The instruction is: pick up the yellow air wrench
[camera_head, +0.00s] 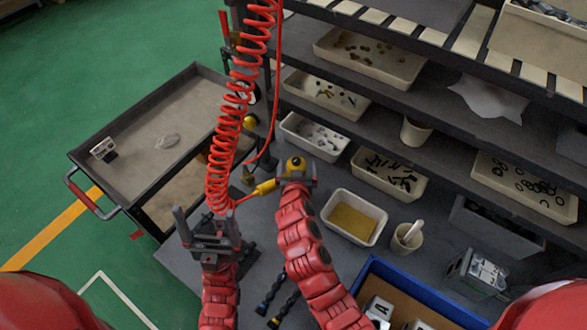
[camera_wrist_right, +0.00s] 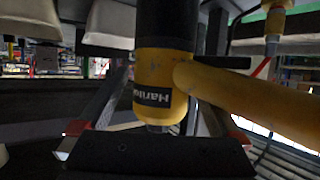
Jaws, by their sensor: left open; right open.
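The yellow air wrench (camera_head: 266,187) is at the grey bench's back left, with its orange hose running up into the red coil. My right gripper (camera_head: 297,178) is at the wrench's head and partly hides it. In the right wrist view the yellow and black wrench body (camera_wrist_right: 160,85) stands between the two open fingers of my right gripper (camera_wrist_right: 163,108), with its handle reaching right. I see a gap on the left side; contact is unclear. My left gripper (camera_head: 206,225) is open and empty, pointing up below the coil's lower end.
The red coiled hose (camera_head: 228,120) hangs close to both grippers. A grey cart (camera_head: 120,185) stands at the left. Bins fill the shelves (camera_head: 440,100) behind. A tray with a yellow inside (camera_head: 330,208), a white cup (camera_head: 407,237) and a blue crate (camera_head: 445,305) are to the right.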

